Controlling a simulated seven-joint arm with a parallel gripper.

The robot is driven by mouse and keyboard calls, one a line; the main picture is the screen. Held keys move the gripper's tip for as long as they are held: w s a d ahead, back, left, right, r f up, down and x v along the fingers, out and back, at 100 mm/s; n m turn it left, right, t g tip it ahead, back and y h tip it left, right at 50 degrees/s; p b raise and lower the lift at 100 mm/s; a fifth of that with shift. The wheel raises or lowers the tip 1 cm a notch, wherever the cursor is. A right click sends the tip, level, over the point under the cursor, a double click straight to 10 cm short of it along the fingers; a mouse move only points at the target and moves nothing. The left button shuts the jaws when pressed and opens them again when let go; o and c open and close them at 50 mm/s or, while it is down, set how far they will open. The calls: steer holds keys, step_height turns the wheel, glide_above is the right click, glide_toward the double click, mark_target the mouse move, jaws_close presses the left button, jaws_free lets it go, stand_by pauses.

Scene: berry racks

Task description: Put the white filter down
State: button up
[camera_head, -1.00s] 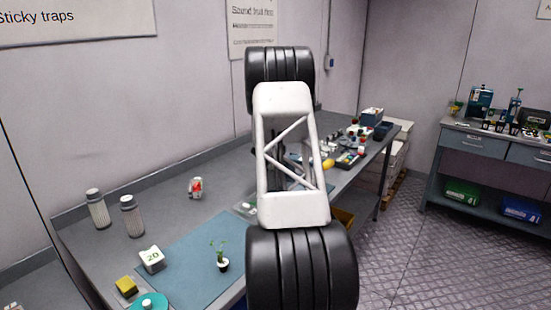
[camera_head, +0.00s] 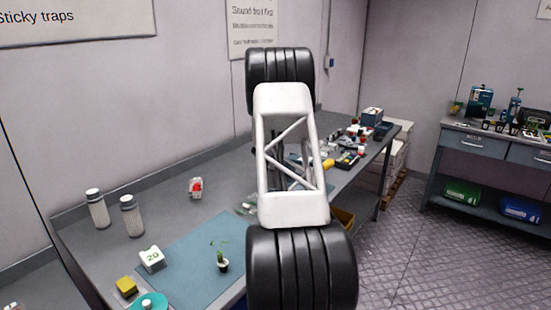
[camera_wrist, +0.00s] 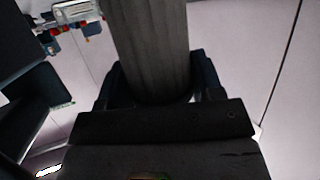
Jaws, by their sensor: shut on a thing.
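In the wrist view a pale grey, ribbed cylinder (camera_wrist: 152,40), apparently the white filter, stands between the dark fingers of my gripper (camera_wrist: 158,88). The gripper is shut on it, and its far end runs out of the top of the picture. In the head view my arm link hides the gripper and the held filter. Two similar ribbed white cylinders with pale caps, a left one (camera_head: 97,210) and a right one (camera_head: 131,218), stand upright on the grey bench (camera_head: 165,195) at the left.
A blue mat (camera_head: 190,265) holds a small potted plant (camera_head: 222,262). A red-and-white item (camera_head: 196,187) stands behind. Clutter fills the bench's far end.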

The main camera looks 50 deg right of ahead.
steer(key=shift+c, duration=0.5)
steer(key=shift+r, duration=0.15)
steer(key=shift+r, duration=4.9)
steer(key=shift+a, duration=0.1)
steer(key=s+a+n+t+y, duration=0.2)
steer(key=a, duration=1.2)
steer(key=s+a+n+t+y, duration=0.1)
steer(key=s+a+n+t, duration=0.1)
steer(key=a, duration=1.2)
steer(key=shift+s+a+f+n+t+y, duration=0.3)
steer(key=shift+s+f+n+t+y, duration=0.1)
steer(key=shift+n+t, duration=0.3)
